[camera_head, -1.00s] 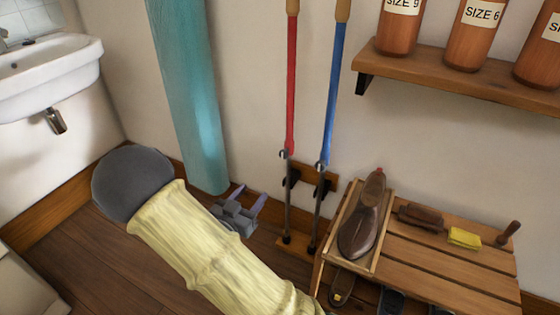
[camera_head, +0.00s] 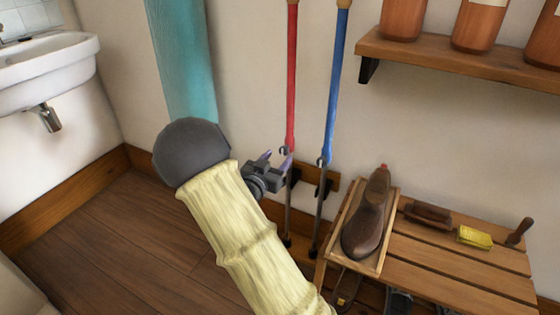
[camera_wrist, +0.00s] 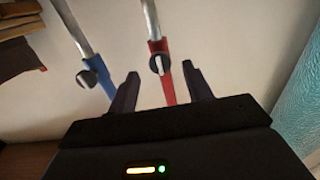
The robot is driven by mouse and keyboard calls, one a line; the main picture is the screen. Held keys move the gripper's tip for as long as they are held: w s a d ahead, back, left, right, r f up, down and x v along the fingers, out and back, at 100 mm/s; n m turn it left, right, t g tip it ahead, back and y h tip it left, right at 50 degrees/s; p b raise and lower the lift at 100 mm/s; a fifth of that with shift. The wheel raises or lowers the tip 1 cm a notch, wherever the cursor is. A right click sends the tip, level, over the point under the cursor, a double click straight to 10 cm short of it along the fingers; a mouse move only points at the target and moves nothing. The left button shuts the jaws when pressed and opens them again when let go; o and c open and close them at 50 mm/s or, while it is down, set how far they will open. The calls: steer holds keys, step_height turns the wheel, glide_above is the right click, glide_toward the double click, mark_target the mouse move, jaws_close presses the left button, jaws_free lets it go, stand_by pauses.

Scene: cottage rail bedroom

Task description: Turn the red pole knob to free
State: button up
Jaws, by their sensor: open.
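The red pole (camera_head: 292,85) stands upright against the wall, with a thin grey lower shaft. Its knob (camera_head: 285,150) sits at the joint between red tube and shaft. My gripper (camera_head: 276,156) is open and empty at the height of this knob, close by it. In the wrist view the red pole's dark knob with a pale edge (camera_wrist: 159,64) appears between the two fingertips of my gripper (camera_wrist: 160,70). The remaining distance is hard to judge. The picture there has the grey shaft above and the red tube below.
A blue pole (camera_head: 336,85) stands just right, its knob (camera_wrist: 87,78) left of the fingers in the wrist view. A wooden bench (camera_head: 455,275) with a shoe form (camera_head: 366,220) is at right. A teal post (camera_head: 182,60) and a sink (camera_head: 45,75) are left.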

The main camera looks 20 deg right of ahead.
mark_target(285, 149)
steer(key=shift+b+x, duration=0.3)
steer(key=shift+x, duration=1.05)
steer(key=c, duration=1)
